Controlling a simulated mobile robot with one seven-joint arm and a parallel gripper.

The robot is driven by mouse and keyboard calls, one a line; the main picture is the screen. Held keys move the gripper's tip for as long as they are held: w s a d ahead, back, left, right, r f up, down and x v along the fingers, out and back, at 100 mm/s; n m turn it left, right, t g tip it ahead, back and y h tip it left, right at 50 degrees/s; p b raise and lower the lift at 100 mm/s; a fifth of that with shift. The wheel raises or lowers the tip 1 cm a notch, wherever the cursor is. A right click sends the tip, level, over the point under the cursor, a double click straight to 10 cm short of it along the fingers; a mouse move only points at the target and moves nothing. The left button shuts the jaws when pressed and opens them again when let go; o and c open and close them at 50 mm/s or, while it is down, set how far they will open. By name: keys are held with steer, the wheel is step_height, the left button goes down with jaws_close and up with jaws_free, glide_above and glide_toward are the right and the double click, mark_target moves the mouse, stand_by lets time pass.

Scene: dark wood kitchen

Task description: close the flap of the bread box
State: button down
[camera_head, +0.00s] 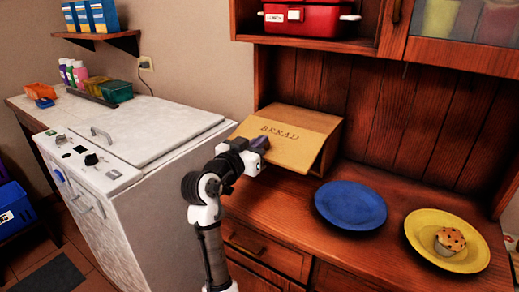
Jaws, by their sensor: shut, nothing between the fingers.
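The bread box (304,119) stands on the wooden counter near its left end, against the back panel. Its pale wood flap (288,142) carries the word BREAD and slopes down toward the front. I cannot tell from this view whether the flap's lower edge meets the box. My gripper (262,143) is shut and empty, at the front left part of the flap. It looks close to or touching the flap; the exact contact is unclear. My gripper and wrist hide the flap's lower left part.
A blue plate (350,205) and a yellow plate (471,257) with a muffin (449,240) lie right of the bread box. A white appliance (134,140) stands to the left. A red container (305,20) sits on the shelf above. Bare counter (290,205) shows in front of the box.

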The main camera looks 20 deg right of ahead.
steer(key=shift+w+d+f+b, duration=0.1)
steer(key=shift+f+b, duration=1.7)
steer(key=shift+f, duration=0.5)
